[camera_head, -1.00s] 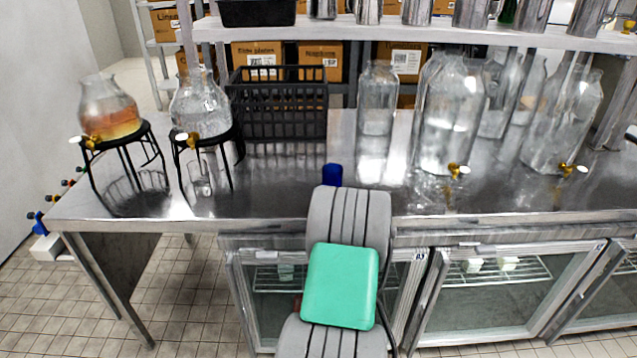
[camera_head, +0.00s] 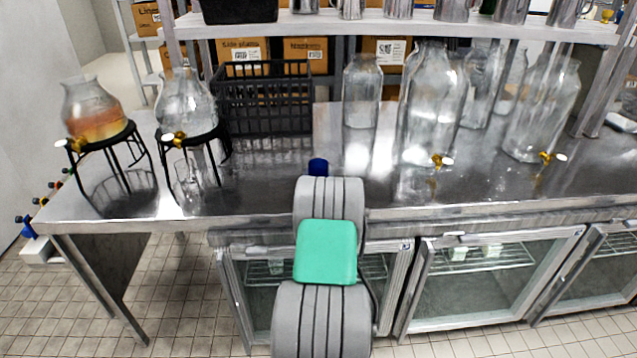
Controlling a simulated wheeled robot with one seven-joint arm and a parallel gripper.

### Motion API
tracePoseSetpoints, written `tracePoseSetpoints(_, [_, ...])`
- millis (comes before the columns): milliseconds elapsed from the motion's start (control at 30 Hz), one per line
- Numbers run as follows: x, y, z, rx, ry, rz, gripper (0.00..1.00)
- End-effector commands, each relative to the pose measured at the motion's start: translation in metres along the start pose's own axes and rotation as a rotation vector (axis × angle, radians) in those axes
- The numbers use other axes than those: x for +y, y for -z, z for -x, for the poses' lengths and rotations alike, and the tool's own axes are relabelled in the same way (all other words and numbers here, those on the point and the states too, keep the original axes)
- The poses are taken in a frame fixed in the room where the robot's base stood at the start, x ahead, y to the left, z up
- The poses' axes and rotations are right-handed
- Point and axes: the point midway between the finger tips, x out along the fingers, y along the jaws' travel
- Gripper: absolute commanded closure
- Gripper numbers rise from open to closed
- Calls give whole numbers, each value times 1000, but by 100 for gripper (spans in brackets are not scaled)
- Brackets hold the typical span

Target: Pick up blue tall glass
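A blue thing (camera_head: 318,166), likely the top of the blue tall glass, shows just above the end of my arm on the steel counter (camera_head: 262,190). Its lower part is hidden behind my arm. My arm, grey with a green panel, reaches up from the bottom middle toward the counter's front edge. My gripper's fingers are hidden behind the arm, so I cannot tell whether they are open or touch the blue thing.
Two dispensers on black stands, one with orange liquid (camera_head: 95,115) and one clear (camera_head: 185,105), stand at left. A black crate (camera_head: 265,100) is behind. Large glass jars (camera_head: 435,110) stand at right. A shelf (camera_head: 400,27) crosses above. Fridge doors (camera_head: 480,290) are below.

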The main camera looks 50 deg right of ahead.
Motion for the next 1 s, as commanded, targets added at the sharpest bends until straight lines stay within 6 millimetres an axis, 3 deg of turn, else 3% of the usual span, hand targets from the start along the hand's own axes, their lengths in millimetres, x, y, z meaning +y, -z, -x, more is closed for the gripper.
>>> tracePoseSetpoints(700, [0, 1, 0, 2, -1, 0, 100])
tracePoseSetpoints(1000, [0, 7, 0, 3, 0, 1, 100])
